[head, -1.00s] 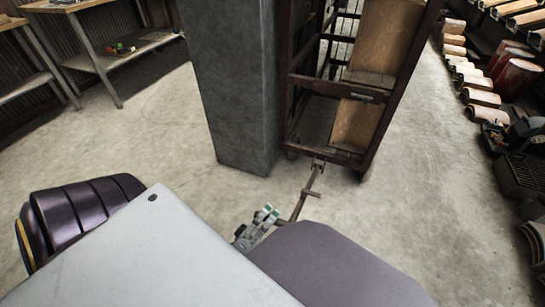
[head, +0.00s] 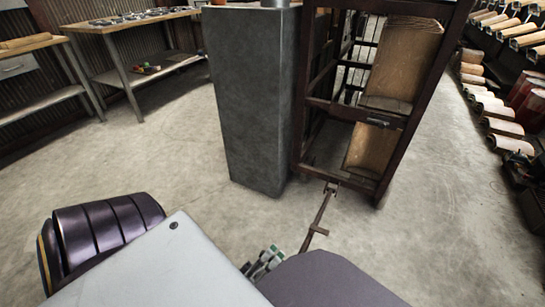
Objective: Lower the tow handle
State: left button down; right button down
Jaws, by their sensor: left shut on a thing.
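The tow handle (head: 320,213) is a thin dark bar with a short crosspiece. It runs from the bottom of the tall dark cart (head: 389,119) toward me, slanting down to the left in the head view. My left gripper (head: 265,261) is at the near end of the tow handle, shut on it. The grip itself is partly hidden by my own body. My right gripper does not show.
A grey square pillar (head: 250,110) stands just left of the cart. Workbenches (head: 140,50) line the back left. Rows of rolled pieces (head: 500,125) and red drums (head: 530,100) stand at right. Concrete floor (head: 430,240) is clear right of the handle.

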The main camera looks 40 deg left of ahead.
pick_arm(q)
jog(key=shift+d, duration=0.1)
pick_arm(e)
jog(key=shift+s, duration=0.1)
pick_arm(q)
jog(key=c, duration=1.3)
grip_release()
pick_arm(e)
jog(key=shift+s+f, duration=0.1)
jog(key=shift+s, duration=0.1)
pick_arm(q)
jog(key=shift+s, duration=0.1)
jog(key=v, duration=0.7)
jog(key=shift+f, duration=0.15)
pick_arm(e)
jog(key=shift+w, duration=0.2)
pick_arm(q)
jog(key=shift+s, duration=0.1)
